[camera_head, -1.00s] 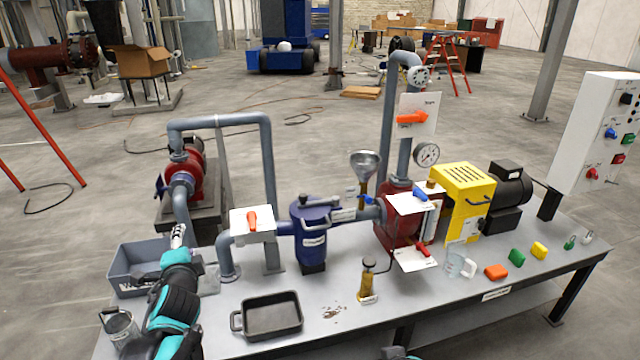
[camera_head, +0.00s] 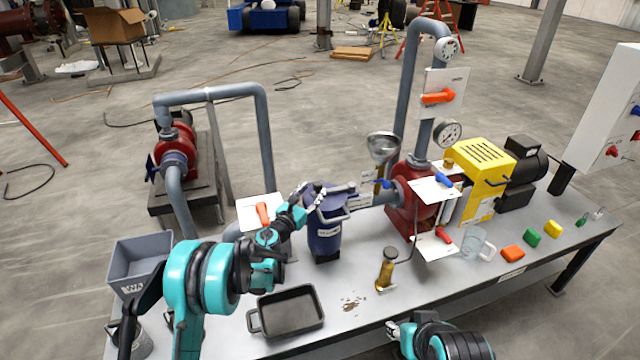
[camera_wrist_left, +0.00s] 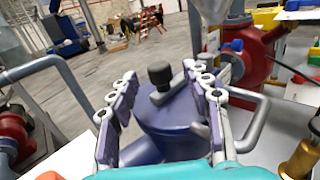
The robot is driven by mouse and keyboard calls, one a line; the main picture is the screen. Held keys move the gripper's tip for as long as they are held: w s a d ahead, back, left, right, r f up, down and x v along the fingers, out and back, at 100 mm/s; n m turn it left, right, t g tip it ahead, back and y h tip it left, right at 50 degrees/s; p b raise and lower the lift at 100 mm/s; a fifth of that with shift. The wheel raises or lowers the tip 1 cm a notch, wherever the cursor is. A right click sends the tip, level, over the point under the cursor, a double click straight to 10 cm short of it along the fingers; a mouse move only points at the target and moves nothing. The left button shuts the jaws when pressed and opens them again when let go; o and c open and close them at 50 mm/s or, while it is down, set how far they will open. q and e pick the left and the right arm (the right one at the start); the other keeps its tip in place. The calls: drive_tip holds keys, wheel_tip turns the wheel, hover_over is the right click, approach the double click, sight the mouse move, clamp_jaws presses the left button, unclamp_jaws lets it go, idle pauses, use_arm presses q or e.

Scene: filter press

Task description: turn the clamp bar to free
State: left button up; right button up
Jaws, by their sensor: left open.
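My left gripper (camera_head: 311,193) is open at the lid, coming from the left. In the left wrist view its two fingers stand apart on either side of the knob and bar, without a clear sign of contact. The fingers partly hide the lid. My right gripper (camera_head: 392,329) is low at the bench's front edge; its finger opening is unclear.
A black tray (camera_head: 288,312) sits in front of the pot. A red pump housing (camera_head: 404,207) and funnel (camera_head: 382,148) are right of the pot. An orange-handled valve (camera_head: 263,213) is left.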

sight(316, 187)
use_arm(q)
drive_tip(key=b+x, duration=0.1)
drive_tip(key=x, duration=0.4)
drive_tip(key=shift+w+a, duration=0.1)
drive_tip(key=shift+c, duration=0.4)
clamp_jaws()
